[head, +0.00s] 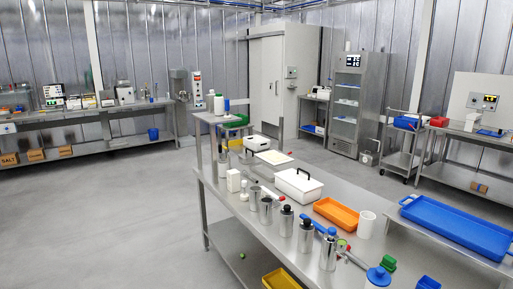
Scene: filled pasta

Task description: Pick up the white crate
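A white box with a dark handle on top (299,190) sits on the long steel table (222,191), right of a row of metal bottles. A smaller white box with a dark handle (256,144) stands further back on the same table. I cannot tell whether either of these is the white crate; no open white crate is clear to see. Neither of my grippers shows in the head view.
Several metal bottles (306,237) with dark caps stand along the table's left side. An orange tray (337,215) and a white cup (366,224) are right of the larger box. A blue tray (455,222) lies at the right. The floor (110,215) at left is clear.

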